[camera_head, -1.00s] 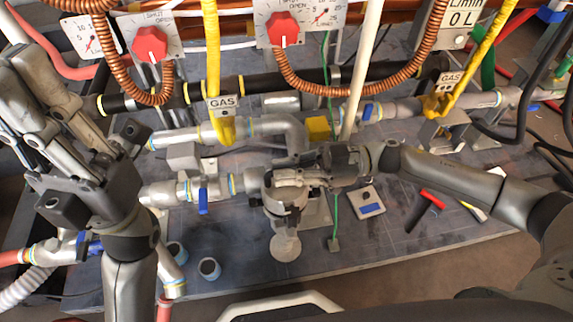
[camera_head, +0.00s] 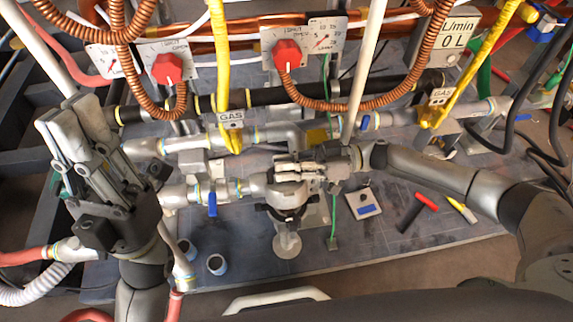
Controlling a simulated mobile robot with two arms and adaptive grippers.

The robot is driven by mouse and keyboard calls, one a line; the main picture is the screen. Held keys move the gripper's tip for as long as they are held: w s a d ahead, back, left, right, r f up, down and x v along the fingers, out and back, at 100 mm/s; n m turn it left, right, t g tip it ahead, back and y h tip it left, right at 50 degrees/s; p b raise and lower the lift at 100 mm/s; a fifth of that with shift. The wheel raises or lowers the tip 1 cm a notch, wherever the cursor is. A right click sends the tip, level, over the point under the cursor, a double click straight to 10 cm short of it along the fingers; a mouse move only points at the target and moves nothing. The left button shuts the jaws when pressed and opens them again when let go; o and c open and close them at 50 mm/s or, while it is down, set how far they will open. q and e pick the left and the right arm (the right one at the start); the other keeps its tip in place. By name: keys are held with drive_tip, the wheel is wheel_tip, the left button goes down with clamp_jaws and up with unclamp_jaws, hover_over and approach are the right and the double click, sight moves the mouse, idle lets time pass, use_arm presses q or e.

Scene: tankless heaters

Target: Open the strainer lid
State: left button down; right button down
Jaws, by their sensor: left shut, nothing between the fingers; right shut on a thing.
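The strainer (camera_head: 284,207) is a grey, round metal body in the pipe run at the middle of the bench. It stands above a round pale foot. My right gripper (camera_head: 300,172) comes in from the right and is shut on the top of the strainer, at the strainer lid (camera_head: 287,178). The fingers hide much of the lid, so I cannot tell whether it has turned or lifted. My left gripper (camera_head: 75,130) is raised at the left, away from the strainer. It is shut and empty, with its fingers pointing up and left.
A blue-handled valve (camera_head: 212,204) sits on the pipe left of the strainer. Two small blue-grey cups (camera_head: 217,264) stand at the front left. A red-handled tool (camera_head: 426,201) and a plate with a blue label (camera_head: 363,204) lie to the right. Yellow gas pipes and copper hoses hang behind.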

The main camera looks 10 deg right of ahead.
drive_tip(key=c, duration=1.6)
unclamp_jaws()
drive_tip(key=shift+w+d+f, duration=0.1)
drive_tip(key=shift+w+f, duration=0.05)
drive_tip(key=shift+o, duration=0.7)
drive_tip(key=shift+d, duration=0.5)
drive_tip(key=d, duration=1.1)
drive_tip(key=shift+s+a, duration=0.1)
drive_tip(key=shift+s, duration=0.1)
